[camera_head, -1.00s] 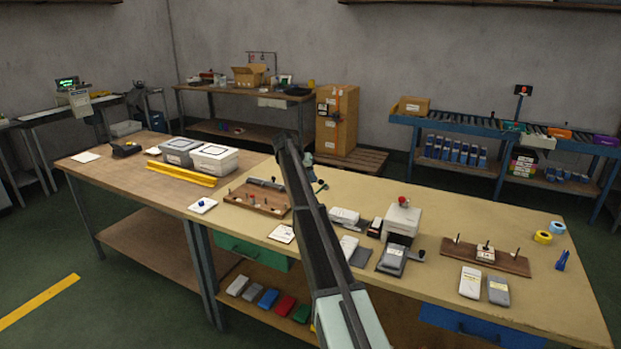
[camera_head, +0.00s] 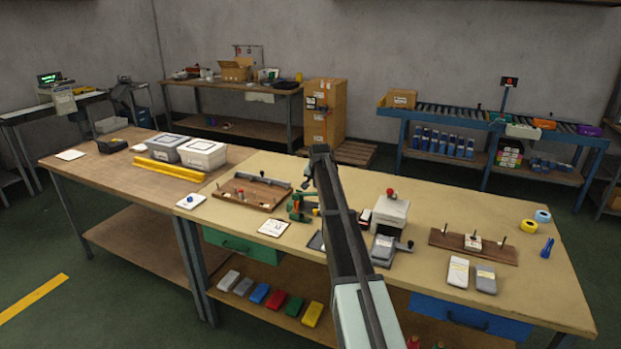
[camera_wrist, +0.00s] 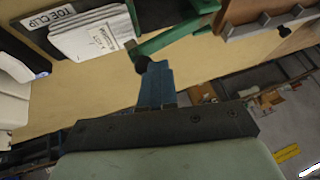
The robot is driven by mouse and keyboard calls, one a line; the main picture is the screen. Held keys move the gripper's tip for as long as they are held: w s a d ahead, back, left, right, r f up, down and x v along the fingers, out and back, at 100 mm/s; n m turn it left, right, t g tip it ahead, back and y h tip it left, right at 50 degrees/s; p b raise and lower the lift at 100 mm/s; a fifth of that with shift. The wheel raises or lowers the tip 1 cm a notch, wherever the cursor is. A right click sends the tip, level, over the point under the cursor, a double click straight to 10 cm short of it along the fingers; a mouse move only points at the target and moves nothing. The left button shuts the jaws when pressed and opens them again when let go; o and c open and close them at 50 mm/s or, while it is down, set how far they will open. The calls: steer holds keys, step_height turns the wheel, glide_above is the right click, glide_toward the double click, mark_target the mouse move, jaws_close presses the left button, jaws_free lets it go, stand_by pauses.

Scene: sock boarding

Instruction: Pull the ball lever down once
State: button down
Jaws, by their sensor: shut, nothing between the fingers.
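A green lever device (camera_head: 298,208) stands on the yellow-tan bench, just left of my arm in the head view. In the wrist view its green arm (camera_wrist: 178,38) ends in a black ball (camera_wrist: 140,63). My gripper (camera_wrist: 155,68) is shut and empty, with blue fingers. Its tips show right beside the ball and overlap it in the picture. I cannot tell whether they touch.
Right of my arm are a white box with a red knob (camera_head: 390,210) and a grey device (camera_head: 383,250) with a black-knobbed handle. A wooden board (camera_head: 250,192) lies to the left. White packets (camera_wrist: 90,38) lie near the gripper.

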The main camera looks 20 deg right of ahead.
steer(key=f+t, duration=0.1)
steer(key=s+d+f+y, duration=0.1)
steer(key=s+f+m+t+y, duration=0.1)
steer(key=shift+d+f+t, duration=0.3)
steer(key=shift+d+f, duration=0.05)
steer(key=shift+d, duration=0.05)
steer(key=shift+s+d+f, duration=0.15)
steer(key=shift+s+f, duration=0.05)
steer(key=shift+f, duration=0.2)
steer(key=shift+s+d+f, duration=0.1)
steer(key=shift+s+f, duration=0.05)
steer(key=shift+f, duration=0.25)
steer(key=shift+r, duration=0.1)
stand_by(1.5)
steer(key=s+a+r, duration=0.2)
steer(key=r, duration=0.4)
steer(key=s+a+r, duration=0.2)
steer(key=r, duration=0.5)
steer(key=shift+s, duration=0.4)
